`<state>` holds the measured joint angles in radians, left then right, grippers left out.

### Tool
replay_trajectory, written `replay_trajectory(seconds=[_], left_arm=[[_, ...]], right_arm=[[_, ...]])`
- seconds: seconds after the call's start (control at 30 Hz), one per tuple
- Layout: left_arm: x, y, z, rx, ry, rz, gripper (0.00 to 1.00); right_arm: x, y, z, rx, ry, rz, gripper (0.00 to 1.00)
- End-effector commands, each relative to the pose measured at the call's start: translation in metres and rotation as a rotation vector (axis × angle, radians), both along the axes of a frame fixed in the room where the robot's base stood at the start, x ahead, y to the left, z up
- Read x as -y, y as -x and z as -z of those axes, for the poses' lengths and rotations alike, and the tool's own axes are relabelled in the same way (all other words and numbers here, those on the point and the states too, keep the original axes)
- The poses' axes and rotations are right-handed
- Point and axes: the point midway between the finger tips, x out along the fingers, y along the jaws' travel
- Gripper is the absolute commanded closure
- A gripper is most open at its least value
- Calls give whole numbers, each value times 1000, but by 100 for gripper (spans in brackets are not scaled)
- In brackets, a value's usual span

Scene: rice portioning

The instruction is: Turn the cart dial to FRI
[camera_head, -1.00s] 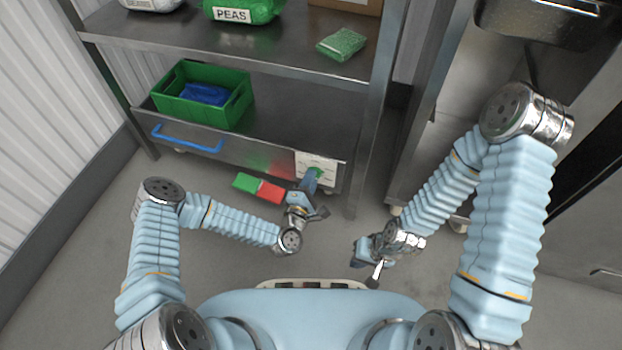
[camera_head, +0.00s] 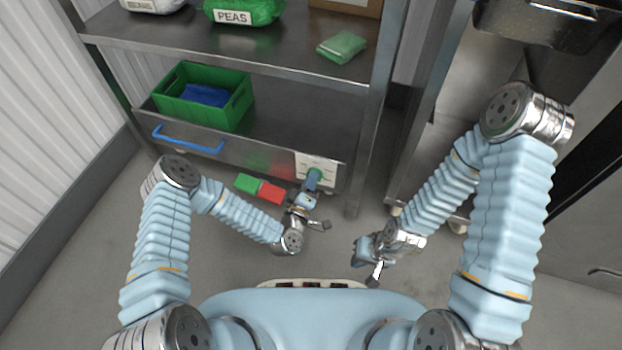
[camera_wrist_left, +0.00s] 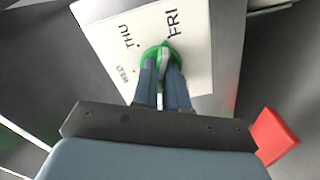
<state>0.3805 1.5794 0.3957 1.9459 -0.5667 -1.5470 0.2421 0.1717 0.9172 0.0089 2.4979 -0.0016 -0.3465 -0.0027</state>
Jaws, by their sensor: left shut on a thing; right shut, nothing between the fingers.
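The dial is a green knob (camera_wrist_left: 149,55) on a white plate (camera_wrist_left: 203,62) at the right end of the cart front (camera_head: 235,160). The plate shows WED, THU and FRI in the left wrist view. My left gripper (camera_wrist_left: 161,75) is shut on the knob, its fingers covering the near part. A pale ridge on the knob points up toward the FRI side; its exact alignment is hard to tell. In the head view my left gripper (camera_head: 312,182) reaches the plate (camera_head: 327,165) from below. My right gripper (camera_head: 374,270) is shut and empty, apart from the cart.
A green bin (camera_head: 238,108) with blue contents sits on the cart, above a blue handle (camera_head: 188,138). A red-and-green block (camera_head: 271,193) lies close left of my left gripper. A shelf above holds a PEAS bag (camera_head: 243,10) and a green packet (camera_head: 341,46).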

Motion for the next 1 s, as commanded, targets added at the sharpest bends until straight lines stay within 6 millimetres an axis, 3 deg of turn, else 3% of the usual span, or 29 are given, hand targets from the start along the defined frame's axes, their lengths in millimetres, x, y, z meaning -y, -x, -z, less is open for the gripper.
replay_trajectory(seconds=[0.73,0.77,0.9,1.0], left_arm=[[0,1,1,23,-83,1,100],[0,1,1,23,-83,1,82],[0,1,1,24,-82,1,62],[0,0,1,24,-82,0,62]], right_arm=[[0,0,-1,0,0,0,100],[0,0,-1,0,0,0,100],[0,0,-1,0,0,0,100],[0,0,-1,0,0,0,100]])
